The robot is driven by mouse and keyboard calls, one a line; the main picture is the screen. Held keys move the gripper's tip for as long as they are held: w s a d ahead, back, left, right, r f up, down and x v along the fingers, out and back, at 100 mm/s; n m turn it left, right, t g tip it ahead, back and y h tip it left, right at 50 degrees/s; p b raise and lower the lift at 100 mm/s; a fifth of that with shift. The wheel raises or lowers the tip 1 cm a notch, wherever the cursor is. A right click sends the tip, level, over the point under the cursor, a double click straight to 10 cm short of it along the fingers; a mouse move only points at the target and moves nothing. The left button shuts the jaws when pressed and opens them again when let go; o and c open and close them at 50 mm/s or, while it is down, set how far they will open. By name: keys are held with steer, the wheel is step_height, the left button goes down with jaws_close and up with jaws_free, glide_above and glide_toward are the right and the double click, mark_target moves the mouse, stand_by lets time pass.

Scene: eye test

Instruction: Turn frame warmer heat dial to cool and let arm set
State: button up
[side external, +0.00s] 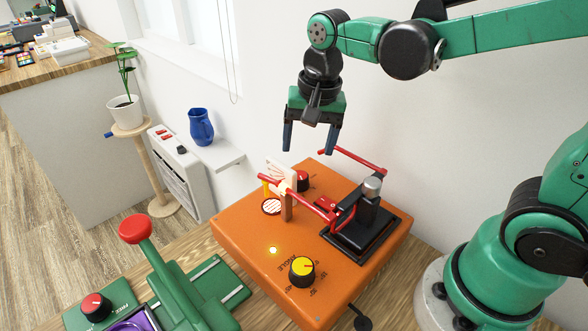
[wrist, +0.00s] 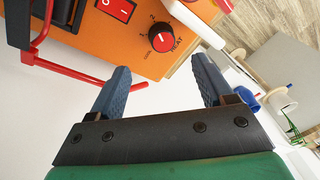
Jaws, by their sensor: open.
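The red-and-black heat dial (wrist: 162,38) sits on the orange frame warmer (side external: 240,225), with HEAT and numbers printed around it. A small white mark shows on it; I cannot tell which setting it points to. In the side external view the dial (side external: 303,180) is partly hidden behind a pale upright plate. A red frame with long arms (side external: 312,204) is at the black stand on the warmer. My gripper (side external: 310,152) is open and empty above the warmer's far side. In the wrist view its fingertips (wrist: 161,68) are apart, with the dial showing just beyond the gap.
A yellow angle dial (side external: 302,270) and a lit lamp (side external: 273,250) are on the warmer's near side. The black stand (side external: 365,225) rises at its right. A green lever press (side external: 170,270) stands at left. A blue jug (side external: 201,127) is on a shelf.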

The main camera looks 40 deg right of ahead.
mark_target(300, 175)
steer(key=m, duration=0.1)
steer(key=w+f+m+g, duration=0.1)
steer(key=shift+w+a+m+g, duration=0.2)
steer(key=shift+w+m+g, duration=0.1)
steer(key=shift+m, duration=0.1)
steer(key=shift+w+f+m+g, duration=0.1)
steer(key=shift+f+m+g, duration=0.2)
steer(key=shift+f+m, duration=0.2)
steer(key=shift+f, duration=2.6)
jaws_close()
